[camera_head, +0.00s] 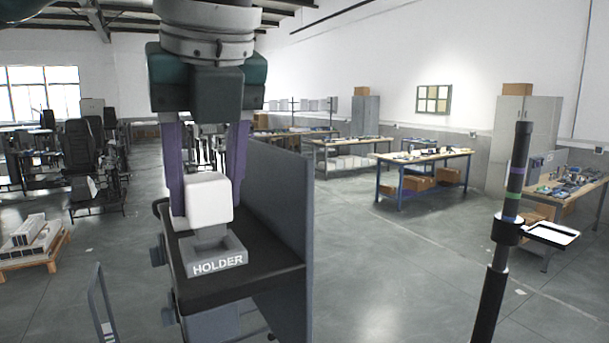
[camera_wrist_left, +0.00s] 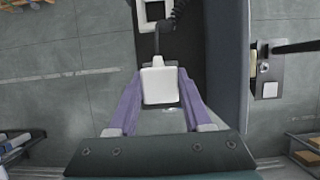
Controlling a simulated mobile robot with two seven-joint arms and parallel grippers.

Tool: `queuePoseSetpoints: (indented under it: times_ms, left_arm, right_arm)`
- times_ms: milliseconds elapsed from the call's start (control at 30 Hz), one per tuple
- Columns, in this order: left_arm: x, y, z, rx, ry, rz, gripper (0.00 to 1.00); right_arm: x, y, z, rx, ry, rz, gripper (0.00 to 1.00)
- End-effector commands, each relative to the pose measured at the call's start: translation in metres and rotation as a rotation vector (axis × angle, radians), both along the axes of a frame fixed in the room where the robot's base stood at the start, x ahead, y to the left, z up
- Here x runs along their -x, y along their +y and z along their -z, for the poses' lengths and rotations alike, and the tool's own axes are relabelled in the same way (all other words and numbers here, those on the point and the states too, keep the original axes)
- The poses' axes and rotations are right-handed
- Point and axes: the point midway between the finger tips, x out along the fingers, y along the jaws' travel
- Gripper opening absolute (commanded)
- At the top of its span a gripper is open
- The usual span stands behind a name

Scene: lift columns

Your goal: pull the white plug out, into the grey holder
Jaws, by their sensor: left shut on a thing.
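The white plug (camera_head: 208,199) is between the purple fingers of my left gripper (camera_head: 205,195), which points straight down and is shut on it. In the left wrist view the plug (camera_wrist_left: 159,85) sits between both fingers, with a dark cable running up from it. The grey holder (camera_head: 217,262), marked HOLDER, stands on a dark tray. The plug is over the holder, with a grey lower part showing at the holder's opening. I cannot tell how deep it reaches or whether it touches. My right gripper is not in view.
The dark tray (camera_head: 243,281) has an upright grey panel (camera_head: 289,200) close on its right side. A pale square frame (camera_wrist_left: 153,11) lies beyond the plug. A dark pole (camera_head: 503,235) stands at the right. Workbenches are farther back, with open floor between.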

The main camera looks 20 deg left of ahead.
Motion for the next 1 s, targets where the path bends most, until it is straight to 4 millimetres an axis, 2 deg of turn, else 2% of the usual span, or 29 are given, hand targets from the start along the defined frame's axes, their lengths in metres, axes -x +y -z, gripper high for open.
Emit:
queuePoseSetpoints:
  times_ms: [700,733,1000]
  left_arm:
    - [0.0001,0.0000,0.0047,0.000,0.000,0.000,0.01]
    - [0.0001,0.0000,0.0047,0.000,0.000,0.000,0.51]
    - [0.0001,0.0000,0.0047,0.000,0.000,0.000,0.81]
  right_arm:
    - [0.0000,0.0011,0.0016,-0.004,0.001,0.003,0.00]
    - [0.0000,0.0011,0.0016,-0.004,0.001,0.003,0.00]
    - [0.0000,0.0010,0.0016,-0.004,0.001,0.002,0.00]
